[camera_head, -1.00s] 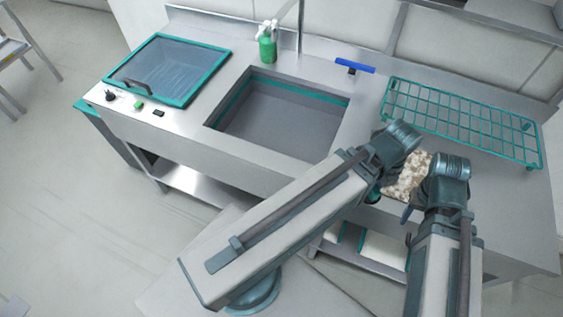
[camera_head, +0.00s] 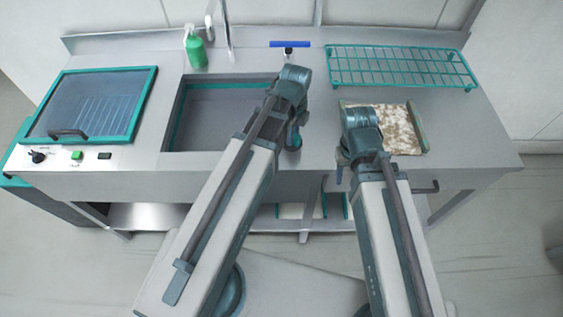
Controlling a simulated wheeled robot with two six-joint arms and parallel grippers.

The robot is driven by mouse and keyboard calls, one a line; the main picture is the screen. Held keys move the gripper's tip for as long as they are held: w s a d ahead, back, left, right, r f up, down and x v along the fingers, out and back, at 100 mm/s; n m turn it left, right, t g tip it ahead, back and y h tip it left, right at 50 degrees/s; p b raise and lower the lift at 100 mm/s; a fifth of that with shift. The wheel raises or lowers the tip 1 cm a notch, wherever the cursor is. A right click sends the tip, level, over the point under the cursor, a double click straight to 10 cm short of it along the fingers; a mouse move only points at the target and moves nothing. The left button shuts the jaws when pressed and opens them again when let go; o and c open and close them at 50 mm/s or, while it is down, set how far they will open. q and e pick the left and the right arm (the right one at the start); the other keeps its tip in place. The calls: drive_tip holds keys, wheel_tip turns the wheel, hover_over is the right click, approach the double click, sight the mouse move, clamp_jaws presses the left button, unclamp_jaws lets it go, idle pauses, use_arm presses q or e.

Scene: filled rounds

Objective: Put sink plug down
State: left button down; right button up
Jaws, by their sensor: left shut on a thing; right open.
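My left gripper (camera_head: 293,142) is over the counter just right of the sink basin (camera_head: 215,130), near its front right corner. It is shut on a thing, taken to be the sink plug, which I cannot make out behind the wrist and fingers. The basin is open and looks empty, with a teal band inside its wall; my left arm covers its right part. My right gripper (camera_head: 343,160) is open near the counter's front edge, beside a speckled brown and white board (camera_head: 402,128). Its fingers are mostly hidden by its wrist.
A teal wire rack (camera_head: 400,68) stands at the back right. A blue-handled squeegee (camera_head: 290,45) and a green spray bottle (camera_head: 195,50) are at the back. A teal-framed glass lid (camera_head: 95,105) is at left. Bare counter (camera_head: 460,120) lies right of the board.

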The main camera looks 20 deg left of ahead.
use_arm(q)
drive_tip(key=w+a+f+n+b, duration=0.2)
drive_tip(key=w+a+f+b, duration=0.2)
drive_tip(key=f+b, duration=0.3)
drive_tip(key=shift+w+f, duration=0.3)
drive_tip(key=shift+f, duration=0.05)
drive_tip(key=shift+f, duration=0.1)
wheel_tip(320, 180, down, 10)
drive_tip(key=b, duration=1)
drive_tip(key=shift+f+b, duration=0.1)
drive_tip(key=shift+b, duration=0.2)
drive_tip(key=c, duration=0.7)
unclamp_jaws()
drive_tip(key=shift+r, duration=0.2)
wheel_tip(320, 180, up, 12)
drive_tip(key=p, duration=1.2)
drive_tip(key=shift+r+p, duration=0.1)
drive_tip(key=shift+p, duration=0.2)
